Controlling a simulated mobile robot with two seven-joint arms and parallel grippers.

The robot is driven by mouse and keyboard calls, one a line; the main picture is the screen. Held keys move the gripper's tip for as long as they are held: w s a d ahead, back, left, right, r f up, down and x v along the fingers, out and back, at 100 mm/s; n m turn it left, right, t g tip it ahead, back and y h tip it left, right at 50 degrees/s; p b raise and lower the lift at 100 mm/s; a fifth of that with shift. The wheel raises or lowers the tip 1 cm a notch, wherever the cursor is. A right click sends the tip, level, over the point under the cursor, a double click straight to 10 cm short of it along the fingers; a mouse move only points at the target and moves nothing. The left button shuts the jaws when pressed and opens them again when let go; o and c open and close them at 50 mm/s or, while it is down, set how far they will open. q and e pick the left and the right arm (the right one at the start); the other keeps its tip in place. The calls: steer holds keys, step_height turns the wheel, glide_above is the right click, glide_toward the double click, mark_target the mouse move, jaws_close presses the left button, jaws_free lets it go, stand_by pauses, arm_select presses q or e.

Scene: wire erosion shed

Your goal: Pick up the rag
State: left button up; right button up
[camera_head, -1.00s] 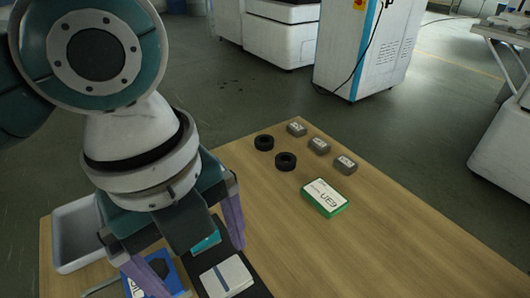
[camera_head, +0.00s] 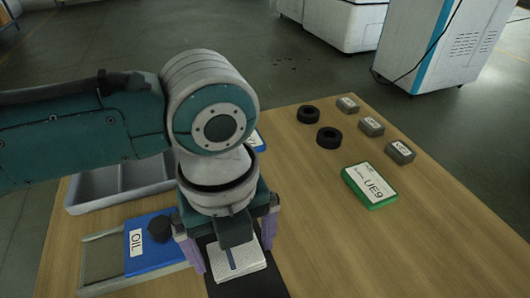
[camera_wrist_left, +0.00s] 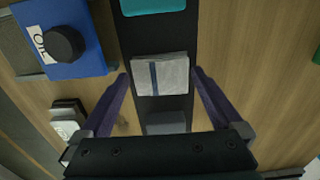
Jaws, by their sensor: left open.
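The rag (camera_head: 243,266) is a folded white cloth with a blue stripe. It lies flat on a black mat (camera_head: 278,287) on the wooden table, below my left gripper (camera_head: 232,256). In the left wrist view the rag (camera_wrist_left: 172,76) shows between the two purple fingers of the left gripper (camera_wrist_left: 160,76). The fingers are apart, with nothing held between them. The gripper covers the far part of the rag in the head view. My right gripper is not in view.
A blue OIL container (camera_head: 150,258) with a black cap stands left of the mat, and a grey divided tray (camera_head: 90,208) lies behind it. A green-edged UE9 box (camera_head: 370,186), two black rings (camera_head: 329,138) and several grey blocks stand right. The table's right front is clear.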

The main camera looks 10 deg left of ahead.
mark_target(235, 251)
arm_select(q)
steer(key=shift+f, duration=0.1)
steer(key=shift+c, duration=0.2)
steer(key=c, duration=1)
steer(key=shift+c, duration=0.2)
step_height(235, 251, up, 20)
steer(key=p, duration=0.5)
